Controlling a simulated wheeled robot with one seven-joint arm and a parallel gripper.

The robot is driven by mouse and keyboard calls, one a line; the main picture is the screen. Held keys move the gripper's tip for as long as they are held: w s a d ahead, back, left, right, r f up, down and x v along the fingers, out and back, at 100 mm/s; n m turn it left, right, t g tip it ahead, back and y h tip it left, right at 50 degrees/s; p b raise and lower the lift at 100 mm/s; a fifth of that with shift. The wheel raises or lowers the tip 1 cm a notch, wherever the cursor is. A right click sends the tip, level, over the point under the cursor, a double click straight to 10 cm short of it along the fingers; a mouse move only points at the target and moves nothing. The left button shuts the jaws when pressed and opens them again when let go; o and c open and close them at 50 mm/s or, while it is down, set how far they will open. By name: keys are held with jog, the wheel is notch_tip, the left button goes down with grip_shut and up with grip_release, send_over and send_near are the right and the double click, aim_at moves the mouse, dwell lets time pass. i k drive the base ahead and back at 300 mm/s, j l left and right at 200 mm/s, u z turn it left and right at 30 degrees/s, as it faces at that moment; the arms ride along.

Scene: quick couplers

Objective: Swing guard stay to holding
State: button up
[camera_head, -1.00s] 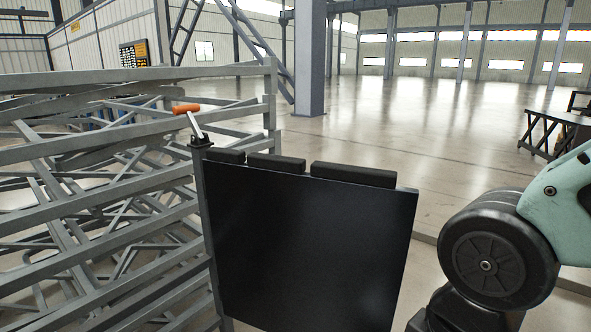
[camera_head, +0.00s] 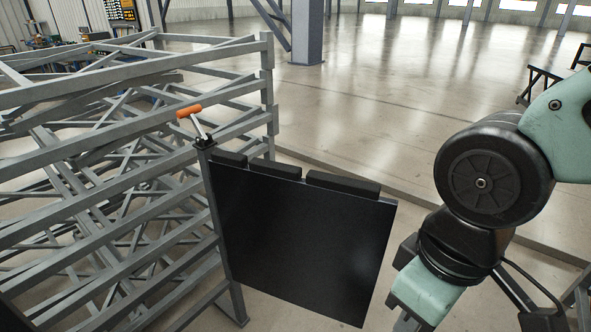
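The piece that looks like the guard stay is a short grey lever with an orange handle (camera_head: 188,111). It stands tilted up and to the left on a dark bracket (camera_head: 204,143) at the top of a grey post. A black panel (camera_head: 300,235) is beside the post, with several black blocks (camera_head: 342,184) along its top edge. Of my arm, the dark joint and pale green links show at the right, apart from the panel and the lever. My gripper is not in view.
A grey metal rack of crossed bars (camera_head: 120,150) fills the left side. Open floor (camera_head: 400,85) lies behind the panel. A blue-grey column (camera_head: 307,30) stands at the back, and a dark trestle (camera_head: 540,84) stands at the far right.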

aim_at(190, 112)
jog(key=i+l, duration=2.45)
jog(key=i+l+u, duration=0.15)
jog(key=u, duration=0.3)
jog(key=i+l+u, duration=0.1)
jog(key=l+u, duration=0.2)
jog(key=u, duration=0.2)
jog(key=i+l+u, duration=0.1)
jog(key=l+u, duration=0.2)
jog(key=u, duration=1.95)
